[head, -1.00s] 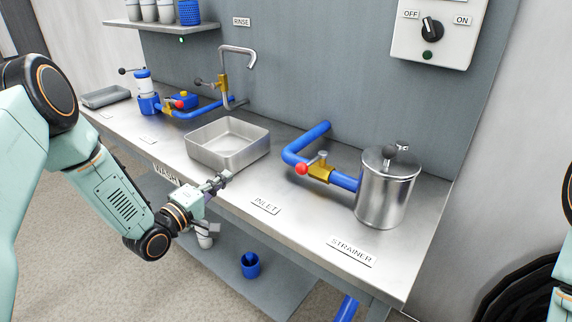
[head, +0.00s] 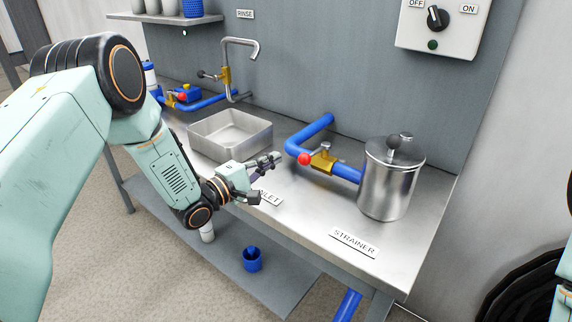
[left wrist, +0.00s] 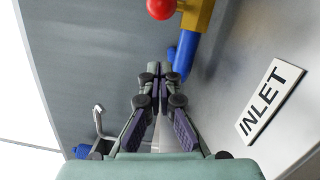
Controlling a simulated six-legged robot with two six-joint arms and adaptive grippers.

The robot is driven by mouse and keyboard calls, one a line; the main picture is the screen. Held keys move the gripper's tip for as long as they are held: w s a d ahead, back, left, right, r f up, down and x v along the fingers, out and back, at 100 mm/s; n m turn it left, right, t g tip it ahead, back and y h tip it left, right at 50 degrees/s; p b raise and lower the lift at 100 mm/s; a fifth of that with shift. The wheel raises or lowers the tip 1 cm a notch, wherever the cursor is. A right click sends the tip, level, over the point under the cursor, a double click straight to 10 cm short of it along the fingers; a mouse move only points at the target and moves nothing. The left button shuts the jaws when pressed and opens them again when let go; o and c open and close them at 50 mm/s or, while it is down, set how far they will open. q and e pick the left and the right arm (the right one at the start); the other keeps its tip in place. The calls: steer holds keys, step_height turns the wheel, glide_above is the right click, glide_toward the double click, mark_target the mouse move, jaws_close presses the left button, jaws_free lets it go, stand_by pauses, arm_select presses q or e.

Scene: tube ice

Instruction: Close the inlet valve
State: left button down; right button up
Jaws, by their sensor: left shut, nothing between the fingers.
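The inlet valve (head: 322,161) is a brass body on a blue pipe (head: 298,146), with a lever ending in a red ball (head: 304,159). It sits behind the INLET label, left of the steel strainer pot (head: 391,180). In the left wrist view the red ball (left wrist: 161,8) and brass body (left wrist: 197,16) show at the top edge, partly cut off. My left gripper (head: 274,158) is shut and empty, above the bench just left of the red ball and apart from it. Its fingers (left wrist: 154,84) point forward in the wrist view. My right gripper is not in view.
A steel basin (head: 232,139) stands close behind my left gripper. The INLET label (left wrist: 268,101) lies on the bench. A switch box (head: 437,27) hangs on the wall. A blue cup (head: 252,260) stands on the lower shelf.

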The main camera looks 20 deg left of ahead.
mark_target(314, 153)
arm_select(q)
steer(key=d, duration=0.3)
steer(key=shift+w, duration=0.2)
steer(key=shift+s+d+r, duration=0.1)
steer(key=shift+d+r, duration=0.05)
steer(key=shift+d, duration=0.2)
steer(key=shift+s+d, duration=0.1)
steer(key=shift+s+d+r, duration=0.1)
steer(key=shift+s+d, duration=0.15)
steer(key=shift+d, duration=0.25)
steer(key=shift+s+d+r, duration=0.1)
steer(key=shift+s+d, duration=0.15)
steer(key=shift+d, duration=0.25)
steer(key=shift+a+f, duration=0.1)
steer(key=shift+f, duration=0.1)
